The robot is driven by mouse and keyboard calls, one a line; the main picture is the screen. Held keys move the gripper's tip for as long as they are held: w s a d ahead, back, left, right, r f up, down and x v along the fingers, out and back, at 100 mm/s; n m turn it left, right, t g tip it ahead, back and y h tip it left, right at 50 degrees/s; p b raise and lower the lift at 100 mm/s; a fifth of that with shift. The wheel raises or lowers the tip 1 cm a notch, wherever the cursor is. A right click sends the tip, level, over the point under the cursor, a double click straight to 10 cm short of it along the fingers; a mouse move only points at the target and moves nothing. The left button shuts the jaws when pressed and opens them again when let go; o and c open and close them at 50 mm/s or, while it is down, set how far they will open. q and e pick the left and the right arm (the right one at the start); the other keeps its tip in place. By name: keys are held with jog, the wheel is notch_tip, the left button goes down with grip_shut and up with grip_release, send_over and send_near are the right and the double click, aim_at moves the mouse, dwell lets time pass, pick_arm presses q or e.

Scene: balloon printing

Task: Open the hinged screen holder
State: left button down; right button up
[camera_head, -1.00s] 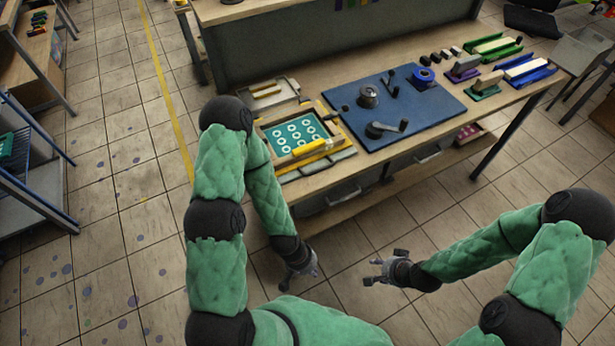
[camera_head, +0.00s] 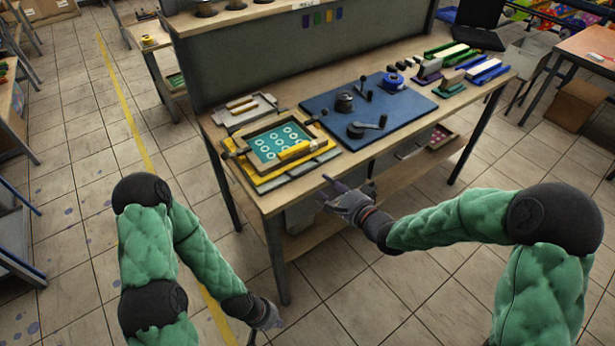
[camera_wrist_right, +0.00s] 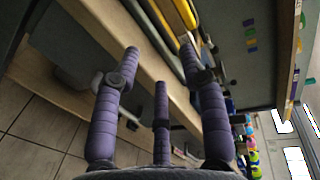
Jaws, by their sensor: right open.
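The hinged screen holder (camera_head: 232,146) lies on the near left part of the workbench, a frame around a teal screen (camera_head: 272,139) with pale rings, over a yellow base. It looks lowered flat. A yellow-handled tool (camera_head: 297,151) lies across its right side. My right gripper (camera_head: 329,191) is open and empty just off the bench's front edge, below and right of the holder, not touching it. In the right wrist view its purple fingers (camera_wrist_right: 160,85) are spread, with the bench edge and a yellow strip beyond. My left gripper (camera_head: 268,328) hangs low, away from the bench; its fingers are unclear.
A blue board (camera_head: 420,112) with dark round parts lies right of the holder. A grey tray (camera_head: 262,104) sits behind it. Squeegee-like tools (camera_head: 487,72) stand at the right end. The workbench front edge (camera_head: 330,170) lies between my right gripper and the holder.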

aim_at(312, 181)
jog(key=b+x, duration=0.2)
jog(key=x, duration=0.7)
grip_shut()
